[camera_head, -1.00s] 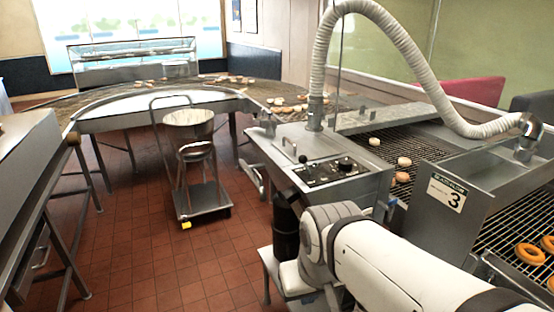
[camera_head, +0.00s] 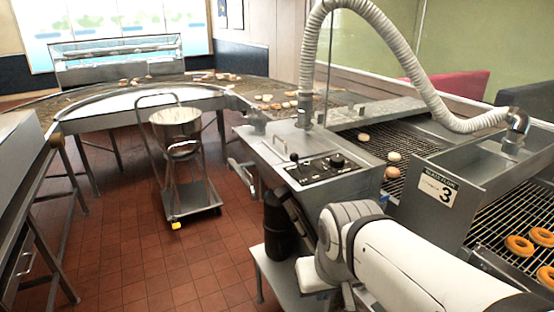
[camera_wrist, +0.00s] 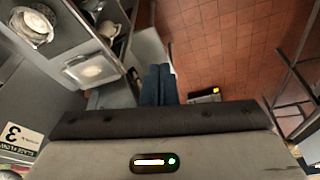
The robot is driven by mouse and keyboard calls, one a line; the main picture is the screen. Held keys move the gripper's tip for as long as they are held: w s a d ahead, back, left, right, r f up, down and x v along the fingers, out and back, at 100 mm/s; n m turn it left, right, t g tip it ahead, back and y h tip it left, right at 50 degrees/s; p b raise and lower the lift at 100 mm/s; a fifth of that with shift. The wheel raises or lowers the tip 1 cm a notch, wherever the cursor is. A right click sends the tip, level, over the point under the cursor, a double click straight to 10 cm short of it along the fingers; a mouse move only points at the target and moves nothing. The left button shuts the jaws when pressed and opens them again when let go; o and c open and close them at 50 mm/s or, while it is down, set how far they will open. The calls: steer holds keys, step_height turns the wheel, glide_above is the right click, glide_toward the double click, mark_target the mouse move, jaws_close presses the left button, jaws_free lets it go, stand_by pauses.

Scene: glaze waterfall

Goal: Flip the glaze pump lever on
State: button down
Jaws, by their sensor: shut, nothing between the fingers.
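The grey control panel (camera_head: 325,169) sits on top of the glazing machine in the head view. A short lever with a black ball knob (camera_head: 294,158) stands up at its left end; I cannot read any label or tell whether it is on or off. My gripper (camera_wrist: 157,84) shows in the wrist view with its dark fingers together and empty, above the red floor beside the machine. The lever is not clearly identifiable in the wrist view.
A black knob (camera_head: 337,160) sits on the panel's right. A ribbed hose (camera_head: 398,50) arches above. A cart (camera_head: 190,198) carrying a metal bowl (camera_head: 176,122) stands left. Donuts (camera_head: 520,245) lie on the right rack. Floor between is clear.

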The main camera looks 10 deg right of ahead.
mark_target(297, 164)
steer(key=w+d+r+n+t+h+b, duration=0.1)
steer(key=w+d+n+t+b, duration=0.2)
steer(key=w, duration=0.4)
steer(key=w+d+r+n+t+b, duration=0.1)
steer(key=w+n+t+b, duration=0.3)
steer(key=w, duration=0.4)
steer(key=w+a+r+n+t+y+b, duration=0.2)
steer(key=w+r+n+t, duration=0.4)
steer(key=n, duration=0.3)
steer(key=shift+w+a+n+t+y+b, duration=0.15)
steer(key=shift+a+n+t+y+b, duration=0.15)
steer(key=shift+a+t+y+b, duration=0.25)
steer(key=shift+a+r, duration=0.1)
steer(key=w+p, duration=0.1)
steer(key=w, duration=0.7)
steer(key=w+d+f+p, duration=0.1)
steer(key=w, duration=0.3)
steer(key=shift+w+p, duration=0.1)
steer(key=shift+p, duration=0.25)
steer(key=shift+w+d+f, duration=0.1)
steer(key=shift+w+d, duration=0.15)
steer(key=shift+w, duration=0.2)
